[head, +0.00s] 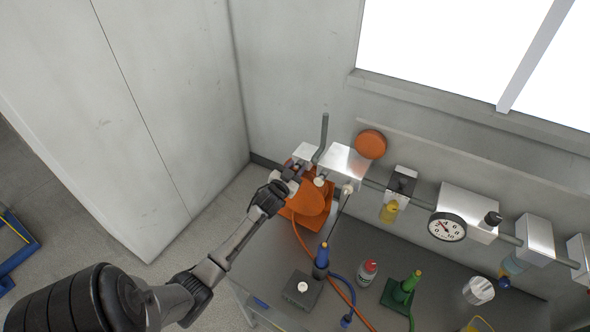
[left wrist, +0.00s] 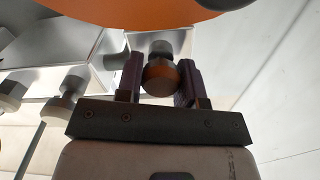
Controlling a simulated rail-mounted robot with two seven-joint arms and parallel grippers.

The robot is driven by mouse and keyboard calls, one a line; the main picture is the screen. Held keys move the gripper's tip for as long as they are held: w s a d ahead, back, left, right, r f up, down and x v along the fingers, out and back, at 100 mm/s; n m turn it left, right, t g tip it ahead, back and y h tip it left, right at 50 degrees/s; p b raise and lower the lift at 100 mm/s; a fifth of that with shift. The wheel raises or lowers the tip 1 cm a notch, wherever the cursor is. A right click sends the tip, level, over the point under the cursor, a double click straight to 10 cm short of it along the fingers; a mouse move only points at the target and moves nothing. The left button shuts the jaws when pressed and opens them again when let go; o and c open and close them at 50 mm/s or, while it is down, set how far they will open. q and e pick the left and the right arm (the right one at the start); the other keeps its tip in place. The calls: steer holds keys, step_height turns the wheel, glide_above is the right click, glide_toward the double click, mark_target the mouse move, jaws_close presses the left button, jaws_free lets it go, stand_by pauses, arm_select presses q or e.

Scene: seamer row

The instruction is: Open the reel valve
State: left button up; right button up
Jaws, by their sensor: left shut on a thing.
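The orange hose reel (head: 308,198) is at the wall end of the bench, with bright metal blocks beside it. My left gripper (head: 288,176) reaches in beside the reel from the lower left. In the left wrist view, my left gripper (left wrist: 160,82) is shut on the reel valve handle (left wrist: 160,75), a dark, shiny, round-ended part between the two fingers. The orange reel (left wrist: 140,10) fills the top edge of that view. The rest of the valve is largely hidden by the gripper and the reel. My right gripper is in neither view.
A grey upright bar (head: 322,135) stands close behind the gripper. A metal block (head: 345,163) and a round gauge (head: 447,227) line the wall pipe. A red-capped bottle (head: 368,272) and a green tool (head: 402,290) stand on the bench.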

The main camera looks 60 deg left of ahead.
arm_select(q)
jaws_close()
steer(key=shift+p+v, duration=0.55)
steer(key=shift+v, duration=0.25)
steer(key=o, duration=0.6)
jaws_free()
steer(key=shift+o, duration=0.2)
steer(key=b+v, duration=0.1)
steer(key=v, duration=1.2)
steer(key=shift+s, duration=0.35)
steer(key=shift+d, duration=0.15)
